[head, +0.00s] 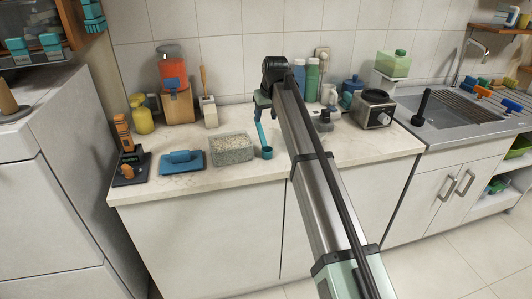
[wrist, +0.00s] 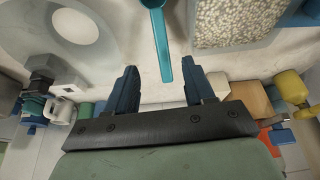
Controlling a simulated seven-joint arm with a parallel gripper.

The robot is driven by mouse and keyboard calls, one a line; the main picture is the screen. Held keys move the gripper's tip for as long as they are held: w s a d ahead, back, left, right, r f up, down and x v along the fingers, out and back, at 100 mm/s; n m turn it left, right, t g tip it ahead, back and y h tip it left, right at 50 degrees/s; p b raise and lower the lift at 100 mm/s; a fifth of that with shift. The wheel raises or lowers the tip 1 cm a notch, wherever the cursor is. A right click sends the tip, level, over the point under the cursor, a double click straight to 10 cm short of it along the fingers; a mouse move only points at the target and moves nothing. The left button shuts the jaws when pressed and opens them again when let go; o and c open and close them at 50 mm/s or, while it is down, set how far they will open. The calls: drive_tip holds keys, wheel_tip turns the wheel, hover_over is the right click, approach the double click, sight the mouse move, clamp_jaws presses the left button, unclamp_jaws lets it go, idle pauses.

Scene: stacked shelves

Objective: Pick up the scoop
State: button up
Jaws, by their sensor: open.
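The teal scoop (head: 266,152) is on the white counter, with its cup toward the front edge and its handle running back toward my gripper (head: 262,108). In the wrist view the scoop handle (wrist: 161,38) points down the picture, and its end shows between the tips of my gripper (wrist: 160,72). The two dark blue fingers are apart, one on each side of the handle end. I cannot tell how far they are above it.
A clear bin of pale pellets (head: 232,150) stands just left of the scoop; it also shows in the wrist view (wrist: 222,38). A blue tray (head: 183,163) lies farther left. Bottles (head: 312,80) and a grey appliance (head: 373,110) stand to the right. The counter's front strip is clear.

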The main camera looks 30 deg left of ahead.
sight(261, 132)
drive_tip(key=x, duration=0.8)
drive_tip(key=shift+a+x, duration=0.2)
drive_tip(key=shift+x, duration=1.1)
drive_tip(key=shift+a+x, duration=0.15)
drive_tip(key=shift+x, duration=1.1)
drive_tip(key=shift+w+r, duration=0.1)
drive_tip(key=shift+c, duration=0.4)
clamp_jaws()
